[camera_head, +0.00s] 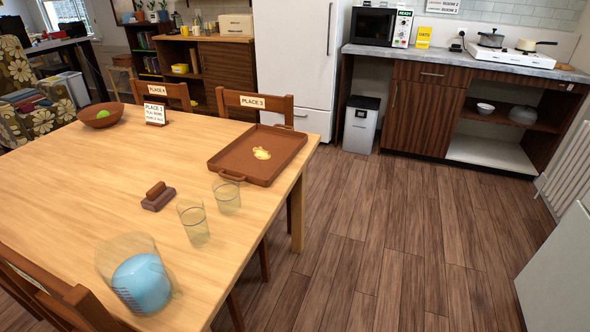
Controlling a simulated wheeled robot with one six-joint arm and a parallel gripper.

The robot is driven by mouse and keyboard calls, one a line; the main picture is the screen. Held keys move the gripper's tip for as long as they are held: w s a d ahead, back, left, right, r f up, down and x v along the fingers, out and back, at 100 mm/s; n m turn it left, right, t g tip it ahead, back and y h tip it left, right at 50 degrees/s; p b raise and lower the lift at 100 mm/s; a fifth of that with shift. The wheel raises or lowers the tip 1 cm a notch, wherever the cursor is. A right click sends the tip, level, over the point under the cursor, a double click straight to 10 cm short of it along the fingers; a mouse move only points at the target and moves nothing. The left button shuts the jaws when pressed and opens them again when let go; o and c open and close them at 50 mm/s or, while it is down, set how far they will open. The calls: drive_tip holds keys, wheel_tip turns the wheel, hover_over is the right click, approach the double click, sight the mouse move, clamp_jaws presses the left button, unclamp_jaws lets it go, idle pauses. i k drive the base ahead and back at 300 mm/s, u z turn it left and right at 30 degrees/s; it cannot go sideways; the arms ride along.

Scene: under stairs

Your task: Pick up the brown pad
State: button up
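The brown pad (158,196) lies on the wooden table (100,180), near the middle of its right half. It looks like a dark brown block with a smaller raised piece on top. It stands apart from the things around it, and nothing covers it. My gripper is not in view.
Two clear glasses (193,222) (227,196) stand close to the pad's right. A brown tray (227,168) sits at the table's right edge. Chairs (270,103) surround the table. The wooden floor (390,230) to the right is open.

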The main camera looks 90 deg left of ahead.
sight(160, 194)
drive_tip(key=u, duration=2.2)
drive_tip(key=i, duration=2.75)
drive_tip(key=u, duration=3.3)
drive_tip(key=i, duration=1)
drive_tip(key=z, duration=0.05)
